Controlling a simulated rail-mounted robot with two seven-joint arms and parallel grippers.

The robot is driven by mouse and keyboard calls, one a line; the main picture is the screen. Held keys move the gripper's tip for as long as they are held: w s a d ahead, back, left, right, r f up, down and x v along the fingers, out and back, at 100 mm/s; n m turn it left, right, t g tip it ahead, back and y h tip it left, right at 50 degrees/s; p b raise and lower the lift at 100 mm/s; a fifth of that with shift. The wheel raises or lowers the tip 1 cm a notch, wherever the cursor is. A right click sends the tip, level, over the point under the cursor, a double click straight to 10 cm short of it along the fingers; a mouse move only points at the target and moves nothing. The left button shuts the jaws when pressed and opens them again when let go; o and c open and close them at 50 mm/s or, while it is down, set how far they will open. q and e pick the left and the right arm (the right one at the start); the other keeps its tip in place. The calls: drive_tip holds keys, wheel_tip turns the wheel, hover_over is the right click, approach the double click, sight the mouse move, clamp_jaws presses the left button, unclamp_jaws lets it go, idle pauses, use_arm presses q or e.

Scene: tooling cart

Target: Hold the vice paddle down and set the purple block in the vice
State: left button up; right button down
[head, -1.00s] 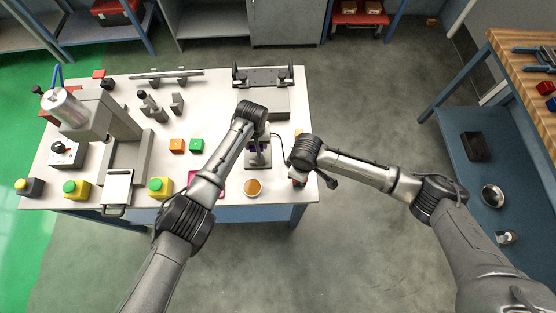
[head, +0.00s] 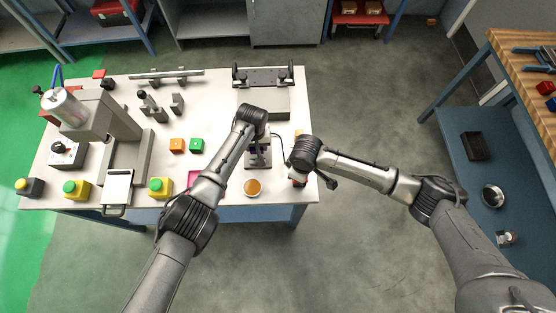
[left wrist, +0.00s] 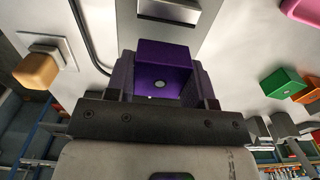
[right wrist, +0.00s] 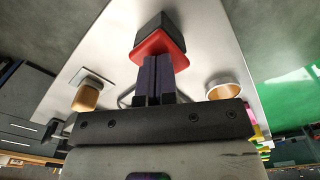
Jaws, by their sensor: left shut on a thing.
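The purple block (left wrist: 165,80) is between the fingers of my left gripper (left wrist: 164,85), which is shut on it. In the head view, my left gripper (head: 259,142) is over the grey vice (head: 257,163) at the table's front right; the arm hides part of it. In the left wrist view, metal of the vice (left wrist: 183,28) shows beyond the block; whether they touch is unclear. My right gripper (right wrist: 157,62) is shut and empty, its fingertips at the red and black paddle (right wrist: 158,47). Whether they press it is unclear. In the head view, the paddle (head: 299,183) is mostly hidden.
An amber round dish (head: 253,187) stands in front of the vice. Orange (head: 177,145) and green (head: 197,145) blocks lie left of it, near a pink tray (head: 193,178). A grey fixture (head: 263,98) stands behind. A black cable (head: 282,147) runs right of the vice.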

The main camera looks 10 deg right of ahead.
use_arm(q)
drive_tip(key=shift+f, duration=0.5)
use_arm(e)
drive_tip(key=shift+f, duration=0.15)
use_arm(q)
drive_tip(key=shift+f, duration=0.35)
drive_tip(key=shift+f, duration=0.55)
drive_tip(key=o, duration=1)
drive_tip(key=shift+r, duration=0.1)
drive_tip(key=shift+r, duration=4.35)
